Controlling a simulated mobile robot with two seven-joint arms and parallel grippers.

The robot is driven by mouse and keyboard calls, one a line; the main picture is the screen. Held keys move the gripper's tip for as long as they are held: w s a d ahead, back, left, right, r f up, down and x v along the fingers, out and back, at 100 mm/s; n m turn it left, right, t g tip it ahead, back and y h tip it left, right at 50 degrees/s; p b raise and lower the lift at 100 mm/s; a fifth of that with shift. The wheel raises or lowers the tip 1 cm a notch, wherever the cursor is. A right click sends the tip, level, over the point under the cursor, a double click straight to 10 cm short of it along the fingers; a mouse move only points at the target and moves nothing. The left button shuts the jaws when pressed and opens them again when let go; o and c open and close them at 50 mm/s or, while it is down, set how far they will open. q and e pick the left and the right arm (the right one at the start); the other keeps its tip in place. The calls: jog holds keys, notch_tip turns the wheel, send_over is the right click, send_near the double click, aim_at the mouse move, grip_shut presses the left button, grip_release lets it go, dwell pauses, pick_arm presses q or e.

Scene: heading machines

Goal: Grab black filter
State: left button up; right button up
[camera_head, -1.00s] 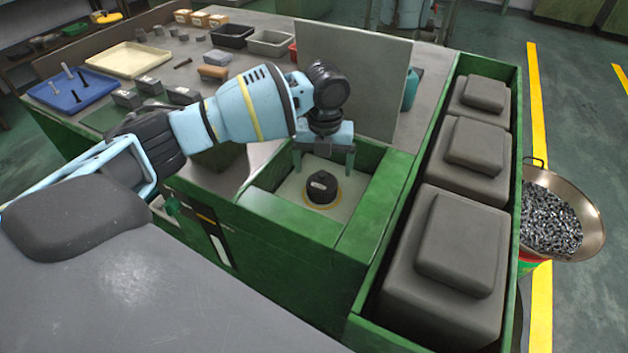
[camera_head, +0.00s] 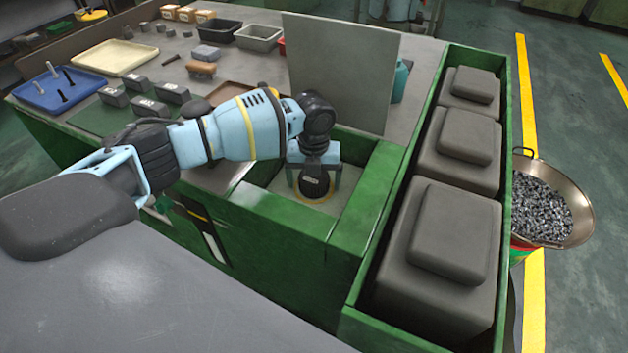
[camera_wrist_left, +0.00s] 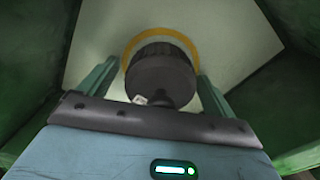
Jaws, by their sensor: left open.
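The black filter (camera_head: 316,185) stands upright inside a green-walled recess, on a pale floor with a yellow ring around its base. My left gripper (camera_head: 316,180) reaches down over it, open, with one finger on each side of the filter. In the left wrist view the filter (camera_wrist_left: 162,75) sits between the two open fingers (camera_wrist_left: 158,92), with visible gaps on both sides. The lower part of the filter is partly hidden by its top in that view. My right gripper is not in view.
Green walls (camera_head: 352,215) closely surround the recess. A grey upright panel (camera_head: 340,75) stands just behind my left arm. Large grey blocks (camera_head: 455,230) fill the green bin on the right. Blue tray (camera_head: 62,92) and small parts lie on the bench at left.

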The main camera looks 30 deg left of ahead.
pick_arm(q)
jog(key=c, duration=1.1)
jog(key=shift+r, duration=0.1)
